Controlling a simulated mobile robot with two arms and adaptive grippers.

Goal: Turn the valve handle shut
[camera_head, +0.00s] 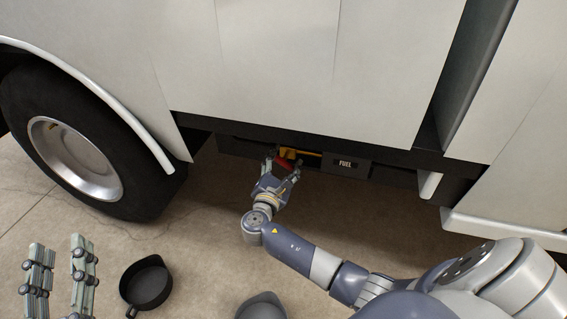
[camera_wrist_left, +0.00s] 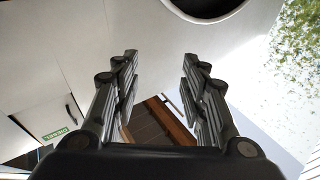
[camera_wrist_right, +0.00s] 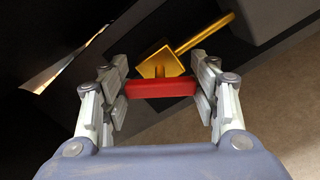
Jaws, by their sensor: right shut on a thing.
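The valve's red handle (camera_wrist_right: 160,88) lies crosswise between the fingers of my right gripper (camera_wrist_right: 161,92) in the right wrist view. The fingers are shut on its two ends. The yellow brass valve body (camera_wrist_right: 157,62) and its pipe (camera_wrist_right: 203,34) sit just beyond the handle. In the head view, the right gripper (camera_head: 282,168) reaches under the truck's side panel to the red handle (camera_head: 283,164), partly hidden by the fingers. My left gripper (camera_head: 57,275) is open and empty at the lower left, and its spread fingers also show in the left wrist view (camera_wrist_left: 158,90).
A black box marked FUEL (camera_head: 346,165) is just right of the valve. The truck's wheel (camera_head: 85,160) stands to the left. A dark round pan (camera_head: 147,283) and another grey container (camera_head: 262,307) are on the floor. Open floor lies between wheel and valve.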

